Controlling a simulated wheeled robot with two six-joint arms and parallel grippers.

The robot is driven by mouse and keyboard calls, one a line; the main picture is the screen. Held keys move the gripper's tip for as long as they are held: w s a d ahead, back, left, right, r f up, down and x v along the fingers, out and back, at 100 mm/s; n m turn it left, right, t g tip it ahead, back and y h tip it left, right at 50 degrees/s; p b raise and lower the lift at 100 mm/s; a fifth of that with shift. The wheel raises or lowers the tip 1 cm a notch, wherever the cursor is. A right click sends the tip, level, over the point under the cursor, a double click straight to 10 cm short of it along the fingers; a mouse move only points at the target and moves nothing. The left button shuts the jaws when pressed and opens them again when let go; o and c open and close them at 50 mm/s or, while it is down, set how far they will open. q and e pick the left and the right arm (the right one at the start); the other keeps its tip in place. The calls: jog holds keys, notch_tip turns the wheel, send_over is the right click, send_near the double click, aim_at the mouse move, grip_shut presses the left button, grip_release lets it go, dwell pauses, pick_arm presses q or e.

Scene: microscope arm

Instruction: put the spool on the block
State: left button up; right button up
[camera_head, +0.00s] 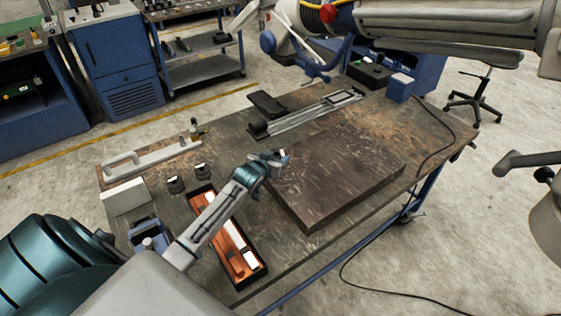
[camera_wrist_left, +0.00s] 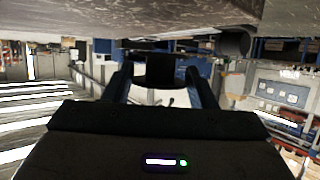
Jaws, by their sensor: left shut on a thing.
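My left gripper (camera_head: 270,160) reaches in from the lower left and is shut on the spool, at the left edge of a wide, dark brown, scratched block (camera_head: 335,180) on the table. In the left wrist view the spool (camera_wrist_left: 160,70) is a black, roughly cylindrical piece between the two blue fingers (camera_wrist_left: 160,88). In the head view the gripper hides most of it. A wide, flat brown-grey surface fills the top of the left wrist view. I cannot tell whether the spool touches the block. I do not see my right gripper.
A long black tray (camera_head: 258,272) with orange and white contents lies below my left arm. Small black pieces (camera_head: 175,184) and a white box (camera_head: 125,197) stand to the left. A large jointed arm (camera_head: 430,18) hangs over the far side. The block's top is clear.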

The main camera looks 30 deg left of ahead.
pick_arm(q)
jog(key=shift+w+d, duration=0.4)
jog(key=shift+d, duration=0.15)
jog(key=shift+w+d, duration=0.1)
jog(key=shift+d, duration=0.1)
jog(key=shift+f+p, duration=0.35)
jog(key=shift+p, duration=0.05)
notch_tip(320, 180, down, 2)
jog(key=shift+f+p, duration=0.1)
jog(key=shift+p, duration=0.35)
jog(key=shift+f, duration=0.4)
pick_arm(e)
jog(key=shift+s+d+r, duration=0.25)
jog(key=shift+s+r, duration=0.7)
jog(key=shift+r, duration=0.15)
pick_arm(q)
jog(key=shift+f, duration=0.1)
pick_arm(e)
jog(key=shift+w+f, duration=0.1)
jog(key=shift+w, duration=0.1)
pick_arm(q)
jog(key=o, duration=1)
jog(key=shift+o, duration=0.2)
pick_arm(e)
jog(key=shift+a, duration=0.35)
